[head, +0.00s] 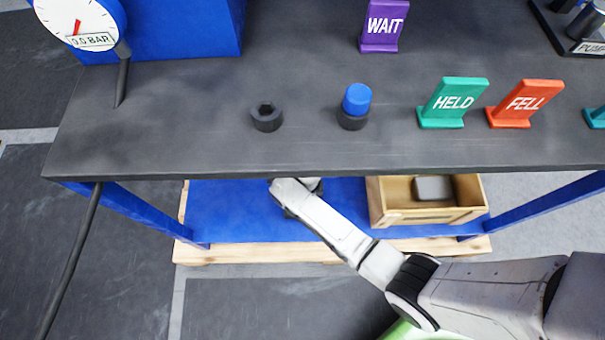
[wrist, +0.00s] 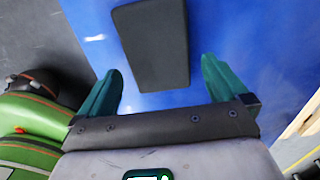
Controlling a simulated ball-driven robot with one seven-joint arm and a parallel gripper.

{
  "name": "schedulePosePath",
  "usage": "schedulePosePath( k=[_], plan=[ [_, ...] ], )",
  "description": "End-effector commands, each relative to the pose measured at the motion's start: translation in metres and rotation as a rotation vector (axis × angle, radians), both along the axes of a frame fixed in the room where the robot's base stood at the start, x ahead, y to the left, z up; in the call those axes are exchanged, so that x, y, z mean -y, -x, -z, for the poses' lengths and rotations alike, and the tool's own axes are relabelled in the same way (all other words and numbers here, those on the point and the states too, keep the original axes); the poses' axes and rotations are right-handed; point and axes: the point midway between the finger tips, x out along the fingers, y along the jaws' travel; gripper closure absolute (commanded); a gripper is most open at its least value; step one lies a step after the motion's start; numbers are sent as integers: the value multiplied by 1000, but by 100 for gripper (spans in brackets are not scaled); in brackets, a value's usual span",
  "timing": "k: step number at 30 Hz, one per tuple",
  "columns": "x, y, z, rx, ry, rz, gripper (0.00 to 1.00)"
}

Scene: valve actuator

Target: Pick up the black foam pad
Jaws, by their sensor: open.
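The black foam pad (wrist: 150,45) is a dark rectangular block lying on the blue lower shelf (wrist: 225,25) in the wrist view. My gripper (wrist: 160,82) is open, with its two green fingers apart. The pad's near end lies between and just beyond the fingertips, and neither finger appears to touch it. In the head view my arm reaches under the dark tabletop, so the tabletop edge hides my gripper and the pad there.
The dark tabletop (head: 200,135) overhangs the blue shelf (head: 230,220). A wooden crate (head: 430,218) with a grey block (head: 433,188) stands on the shelf's right. Blue table legs (head: 135,212) flank the shelf. Green rounded equipment (wrist: 35,120) shows at left in the wrist view.

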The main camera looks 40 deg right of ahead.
Motion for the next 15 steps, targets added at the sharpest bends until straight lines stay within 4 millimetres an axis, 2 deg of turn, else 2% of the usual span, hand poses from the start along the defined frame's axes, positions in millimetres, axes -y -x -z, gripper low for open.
schedulePosePath(
  k=[1,6,15],
  plan=[
    [-2,0,13,-3,1,-1,0],
    [-3,0,31,-1,0,0,0],
    [-3,0,33,0,0,0,0]
  ],
)
